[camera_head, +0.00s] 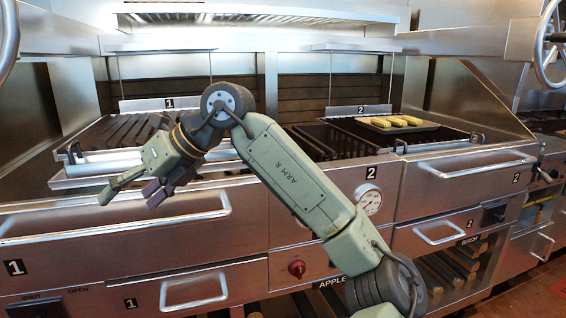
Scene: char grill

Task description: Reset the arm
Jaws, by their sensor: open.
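My arm (290,168) rises from the lower right and bends at a joint in front of the grills. My gripper (133,198) hangs at its left end, pointing down and left, in front of the left grill, number 1. Its fingers are apart and nothing shows between them. The gripper hides part of the left grill's front edge.
The left grill (122,130) has bare grates. On the right grill (330,140), number 2, a dark tray (430,131) holds several yellow pieces (392,121). Drawer handles (170,222) stick out below. A red knob (297,268) and a gauge (368,201) sit on the middle panel.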

